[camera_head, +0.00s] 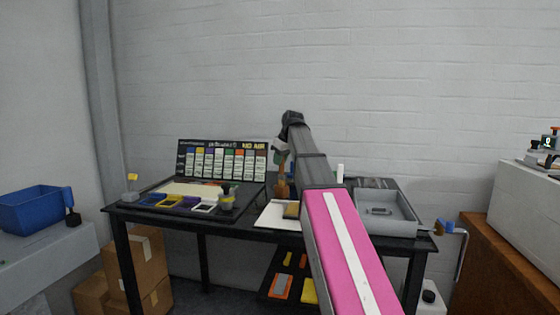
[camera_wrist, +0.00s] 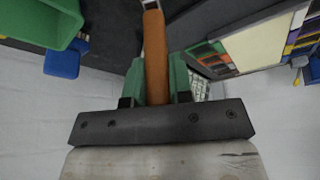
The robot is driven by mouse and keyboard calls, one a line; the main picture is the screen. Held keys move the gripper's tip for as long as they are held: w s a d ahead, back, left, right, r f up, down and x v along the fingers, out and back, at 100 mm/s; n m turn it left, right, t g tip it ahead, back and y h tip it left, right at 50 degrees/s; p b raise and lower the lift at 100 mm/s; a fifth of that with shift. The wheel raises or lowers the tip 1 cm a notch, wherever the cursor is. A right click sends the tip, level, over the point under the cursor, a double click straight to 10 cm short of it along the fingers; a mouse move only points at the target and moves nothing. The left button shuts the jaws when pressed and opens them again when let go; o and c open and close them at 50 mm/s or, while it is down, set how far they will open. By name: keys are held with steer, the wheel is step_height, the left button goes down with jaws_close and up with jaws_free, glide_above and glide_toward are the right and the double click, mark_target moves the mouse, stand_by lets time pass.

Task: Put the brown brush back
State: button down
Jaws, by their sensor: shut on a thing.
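The brown brush (camera_wrist: 155,55) has a long brown handle that runs between the green fingers of my gripper (camera_wrist: 156,78) in the wrist view. My gripper is shut on this handle. The far end of the brush is cut off by the top edge of that view. In the head view my gripper (camera_head: 281,150) is above the back middle of the black table (camera_head: 253,228), partly hidden by my arm. A small brown shape, seemingly the brush (camera_head: 282,188), shows below it. I cannot tell whether it touches anything.
Left of my gripper stand a sign board with colour samples (camera_head: 220,160) and a pale panel with small ink trays (camera_head: 203,208). A grey tray (camera_head: 386,213) is on the right. A green bin (camera_wrist: 38,20) and blue object (camera_wrist: 62,63) show in the wrist view.

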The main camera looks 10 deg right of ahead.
mark_target(280, 174)
steer(key=shift+f, duration=2)
stand_by(1.8)
stand_by(0.7)
steer(key=c, duration=1.2)
jaws_free()
steer(key=shift+r, duration=0.15)
steer(key=shift+r, duration=0.85)
steer(key=o, duration=1.1)
